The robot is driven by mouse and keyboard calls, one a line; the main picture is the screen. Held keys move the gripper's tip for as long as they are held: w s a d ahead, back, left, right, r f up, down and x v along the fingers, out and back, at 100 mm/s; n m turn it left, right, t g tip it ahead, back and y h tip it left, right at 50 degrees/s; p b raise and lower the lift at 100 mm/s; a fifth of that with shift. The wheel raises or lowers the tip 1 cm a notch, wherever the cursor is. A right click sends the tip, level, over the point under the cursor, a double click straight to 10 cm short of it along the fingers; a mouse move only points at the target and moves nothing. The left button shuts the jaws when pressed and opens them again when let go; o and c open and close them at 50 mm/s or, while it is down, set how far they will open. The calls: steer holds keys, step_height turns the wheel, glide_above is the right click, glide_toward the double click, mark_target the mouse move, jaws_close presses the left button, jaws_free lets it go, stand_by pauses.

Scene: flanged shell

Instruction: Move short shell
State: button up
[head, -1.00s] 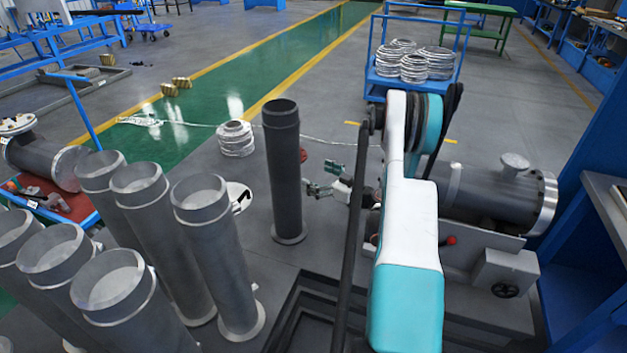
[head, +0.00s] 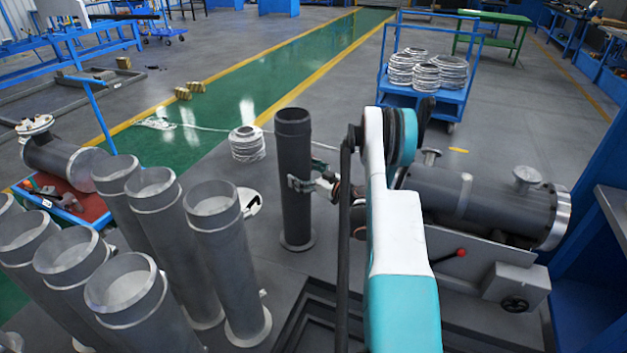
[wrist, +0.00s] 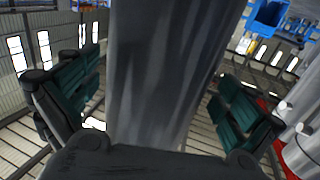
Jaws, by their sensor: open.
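A dark grey shell (head: 293,205) stands upright on its flange on the grey floor in the middle of the head view, apart from the other shells. In the wrist view the shell (wrist: 160,70) fills the middle, between the two green-padded fingers of my gripper (wrist: 157,82). The fingers are spread, one on each side, with a visible gap at the right finger. In the head view my gripper (head: 305,184) is at the shell's upper middle, reaching in from the right. The far finger is partly hidden.
Several lighter grey shells (head: 215,225) stand close together at left. A horizontal grey vessel (head: 480,200) on a stand lies to the right. A coil stack (head: 246,145) sits behind the dark shell. A blue cart (head: 432,98) with coils stands farther back.

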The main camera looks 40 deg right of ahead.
steer(key=shift+w+a+b, duration=0.15)
steer(key=shift+w+b, duration=0.15)
steer(key=shift+w, duration=1.25)
steer(key=shift+c, duration=0.6)
